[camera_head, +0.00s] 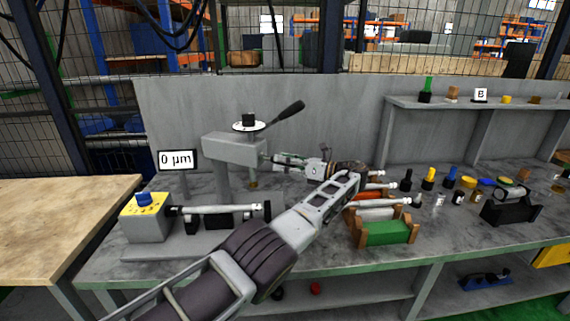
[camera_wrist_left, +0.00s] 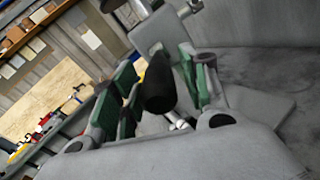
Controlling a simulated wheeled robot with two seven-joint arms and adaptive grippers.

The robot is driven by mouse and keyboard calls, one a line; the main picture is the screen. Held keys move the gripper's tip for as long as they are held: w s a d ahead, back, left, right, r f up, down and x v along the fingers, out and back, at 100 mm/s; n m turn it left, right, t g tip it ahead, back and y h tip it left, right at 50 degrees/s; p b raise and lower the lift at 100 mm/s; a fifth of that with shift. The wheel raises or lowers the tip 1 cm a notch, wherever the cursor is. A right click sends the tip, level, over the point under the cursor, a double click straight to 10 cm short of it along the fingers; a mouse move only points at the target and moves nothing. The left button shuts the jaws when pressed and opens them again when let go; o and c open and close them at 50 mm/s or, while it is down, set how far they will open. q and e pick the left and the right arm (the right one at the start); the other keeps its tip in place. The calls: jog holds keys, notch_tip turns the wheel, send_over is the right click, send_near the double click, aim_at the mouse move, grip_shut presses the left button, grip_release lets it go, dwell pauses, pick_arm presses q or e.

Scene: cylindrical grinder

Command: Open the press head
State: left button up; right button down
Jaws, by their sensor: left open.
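The press head (camera_head: 232,149) is a grey block on an upright column at the left part of the bench. A white disc with a black knob (camera_head: 248,121) sits on top of it, and a lever with a black handle (camera_head: 287,112) slants up to the right. My left gripper (camera_head: 272,160) is at the right end of the head, below the lever. In the left wrist view, its green-padded fingers are apart on either side of a black cylindrical grip (camera_wrist_left: 158,84); contact cannot be told. My right gripper is out of view.
A display (camera_head: 177,160) reads 0 µm behind a yellow-topped box (camera_head: 144,203) with a blue knob. A metal shaft (camera_head: 222,210) lies in front of the column. A wooden-ended rack with a green block (camera_head: 388,232) and several small parts stand to the right.

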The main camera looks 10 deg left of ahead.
pick_arm(q)
jog(key=shift+r, duration=4.95)
